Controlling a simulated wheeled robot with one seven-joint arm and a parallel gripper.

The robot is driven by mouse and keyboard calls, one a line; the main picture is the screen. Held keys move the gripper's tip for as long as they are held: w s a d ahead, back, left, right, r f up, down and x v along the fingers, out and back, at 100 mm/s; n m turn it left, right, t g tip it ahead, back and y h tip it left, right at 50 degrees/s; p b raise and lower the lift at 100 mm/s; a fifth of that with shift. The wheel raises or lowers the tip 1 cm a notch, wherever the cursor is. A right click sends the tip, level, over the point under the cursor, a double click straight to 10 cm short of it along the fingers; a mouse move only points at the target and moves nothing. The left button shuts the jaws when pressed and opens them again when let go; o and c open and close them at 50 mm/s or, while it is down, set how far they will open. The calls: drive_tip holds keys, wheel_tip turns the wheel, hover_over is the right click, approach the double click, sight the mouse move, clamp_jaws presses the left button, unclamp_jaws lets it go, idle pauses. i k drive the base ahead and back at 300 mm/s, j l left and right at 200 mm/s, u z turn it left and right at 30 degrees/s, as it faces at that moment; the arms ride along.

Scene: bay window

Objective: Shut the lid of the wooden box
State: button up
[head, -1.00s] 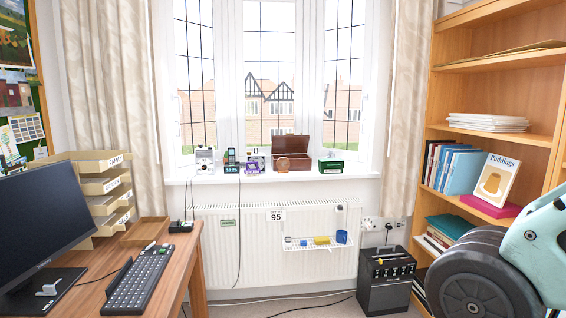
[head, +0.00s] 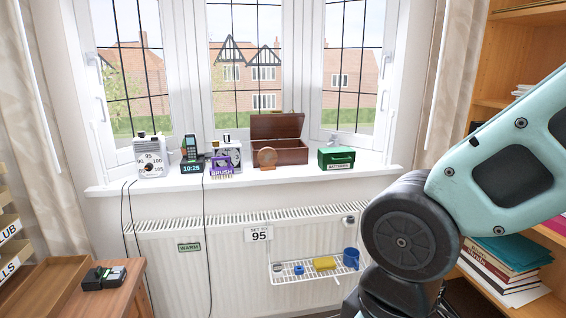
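The inside of the box is mostly out of sight. My arm reaches in from the right of the head view, with its lower end below the sill. My gripper is not in view.
A green box (head: 336,158) stands just right of the wooden box. A radiator (head: 225,245) with a wire shelf (head: 316,270) is below the sill.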

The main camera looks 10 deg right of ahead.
sight(271, 126)
drive_tip(key=i+l, duration=0.1)
drive_tip(key=i, duration=1.35)
